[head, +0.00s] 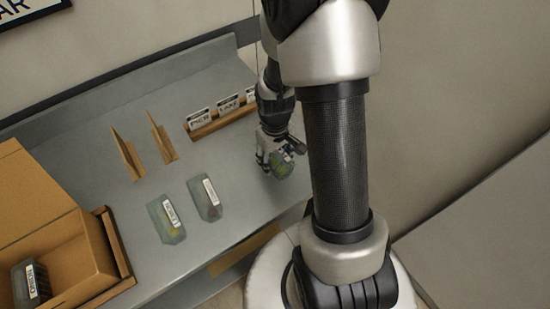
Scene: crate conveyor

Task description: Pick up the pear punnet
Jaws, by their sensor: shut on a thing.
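My gripper (277,152) is at the right part of the grey bench, in front of the sign rail. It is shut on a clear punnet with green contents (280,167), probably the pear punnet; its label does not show. I cannot tell whether this punnet touches the bench or hangs just above it. Two other clear punnets with white labels lie on the bench to the left: one (167,220) with yellowish-green contents and one (205,198) with darker contents. Their labels are too small to read surely.
A cardboard box (40,200) stands at the left, with a dark labelled punnet (31,284) in it. Two upright wooden dividers (127,155) (163,137) and a wooden rail with name cards (222,122) stand on the grey bench (120,205).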

